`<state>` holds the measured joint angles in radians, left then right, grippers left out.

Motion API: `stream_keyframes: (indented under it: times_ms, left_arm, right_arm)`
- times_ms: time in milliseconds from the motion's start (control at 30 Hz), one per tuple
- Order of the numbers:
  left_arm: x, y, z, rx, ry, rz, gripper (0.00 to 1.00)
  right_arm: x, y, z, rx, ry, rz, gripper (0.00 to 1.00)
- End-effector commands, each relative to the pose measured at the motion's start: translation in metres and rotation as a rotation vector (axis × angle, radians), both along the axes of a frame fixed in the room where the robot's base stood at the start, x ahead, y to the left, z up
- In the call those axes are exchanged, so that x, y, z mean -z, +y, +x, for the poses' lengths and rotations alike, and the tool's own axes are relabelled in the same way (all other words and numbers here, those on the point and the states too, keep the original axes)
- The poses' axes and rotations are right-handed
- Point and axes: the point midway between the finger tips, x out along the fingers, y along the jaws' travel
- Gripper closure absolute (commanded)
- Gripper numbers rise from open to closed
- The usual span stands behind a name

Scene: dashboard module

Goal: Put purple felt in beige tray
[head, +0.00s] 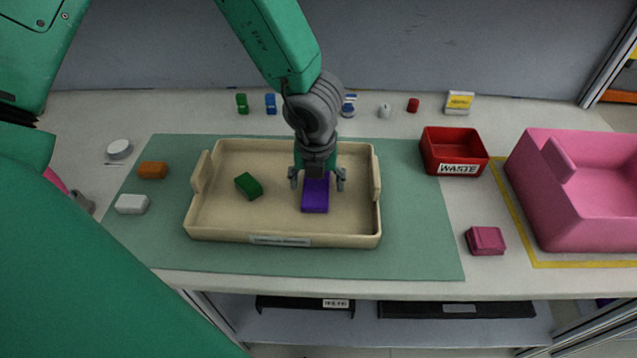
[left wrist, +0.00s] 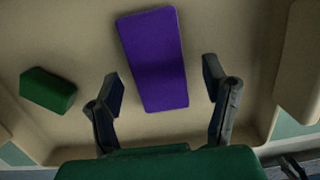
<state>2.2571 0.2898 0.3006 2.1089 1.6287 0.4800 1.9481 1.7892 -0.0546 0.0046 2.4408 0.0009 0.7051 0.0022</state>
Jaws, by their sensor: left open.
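The purple felt (head: 315,197) is a flat rectangular block lying in the beige tray (head: 220,225), right of the tray's middle. It also shows in the left wrist view (left wrist: 155,60), resting on the tray floor. My left gripper (head: 317,182) is over the tray at the felt, with its fingers open, one on each side. In the left wrist view the open fingers (left wrist: 165,90) stand apart from the felt's near end, with gaps on both sides. The felt's far end is partly hidden by the gripper in the head view. My right gripper is not in view.
A green block (head: 248,185) lies in the tray to the left. Orange (head: 152,171) and white (head: 132,204) blocks lie left of the tray. A red waste bin (head: 455,150), a pink block (head: 485,240) and a pink bin (head: 570,190) stand to the right. Small items line the back.

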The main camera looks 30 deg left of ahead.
Motion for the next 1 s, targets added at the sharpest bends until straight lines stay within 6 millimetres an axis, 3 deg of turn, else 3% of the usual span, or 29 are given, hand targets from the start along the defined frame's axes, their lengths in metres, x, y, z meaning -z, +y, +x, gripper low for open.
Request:
stream_keyframes:
  times_ms: [200, 433, 633, 1000]
  left_arm:
    - [-0.051, -0.004, -0.006, 0.001, -0.004, -0.002, 0.32]
    - [-0.091, -0.007, -0.011, 0.000, -0.002, -0.001, 0.32]
    - [-0.104, -0.008, -0.014, 0.001, 0.001, 0.000, 0.32]
    - [-0.104, -0.008, -0.014, 0.002, 0.001, 0.000, 0.32]
  right_arm:
    - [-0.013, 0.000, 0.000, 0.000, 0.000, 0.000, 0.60]
    - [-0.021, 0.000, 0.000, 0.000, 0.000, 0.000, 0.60]
    - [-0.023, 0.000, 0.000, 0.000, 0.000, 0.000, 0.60]
    - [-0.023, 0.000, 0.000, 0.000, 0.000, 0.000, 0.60]
